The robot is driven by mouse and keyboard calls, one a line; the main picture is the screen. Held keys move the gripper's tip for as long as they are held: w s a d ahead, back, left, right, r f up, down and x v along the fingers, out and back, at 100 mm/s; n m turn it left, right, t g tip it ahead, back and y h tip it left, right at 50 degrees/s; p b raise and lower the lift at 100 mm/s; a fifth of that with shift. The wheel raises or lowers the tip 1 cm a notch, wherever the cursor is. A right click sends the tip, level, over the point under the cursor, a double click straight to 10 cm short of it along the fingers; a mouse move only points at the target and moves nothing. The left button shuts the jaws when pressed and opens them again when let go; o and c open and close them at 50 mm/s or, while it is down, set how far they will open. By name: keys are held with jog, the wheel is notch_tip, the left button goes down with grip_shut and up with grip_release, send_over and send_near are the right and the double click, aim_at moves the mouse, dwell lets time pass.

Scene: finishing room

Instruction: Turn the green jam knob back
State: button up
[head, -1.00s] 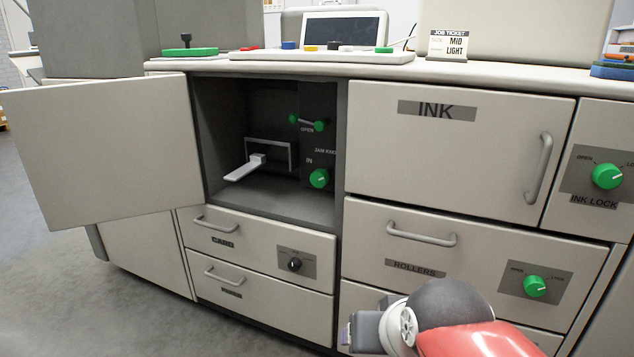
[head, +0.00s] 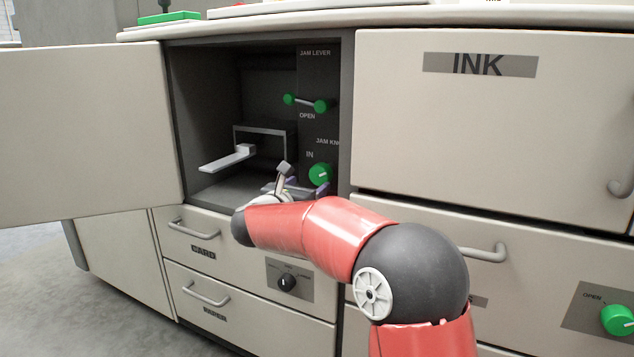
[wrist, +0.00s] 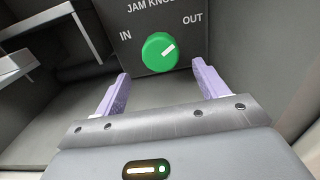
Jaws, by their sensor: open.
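The green jam knob (head: 320,174) is on the dark panel at the right inside the open compartment. In the wrist view the jam knob (wrist: 160,53) has a white mark pointing up and right, toward OUT. My gripper (head: 296,189) is at the compartment mouth, just below and in front of the knob. In the wrist view my gripper (wrist: 160,84) has its two purple fingers spread apart, one to each side below the knob. Nothing is between them, and they do not appear to touch the knob.
The green jam lever (head: 305,103) sits above the knob on the same panel. A white tray-like handle (head: 228,158) sticks out at the left inside. The open door (head: 80,135) stands to the left. The closed INK door (head: 490,130) is on the right, with drawers (head: 235,255) below.

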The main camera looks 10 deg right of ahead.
aim_at(318, 177)
jog(key=x, duration=0.7)
jog(key=shift+w+d+p, duration=0.15)
jog(key=shift+d+p, duration=0.1)
jog(key=shift+p, duration=0.05)
jog(key=c, duration=0.9)
jog(key=shift+c, duration=0.2)
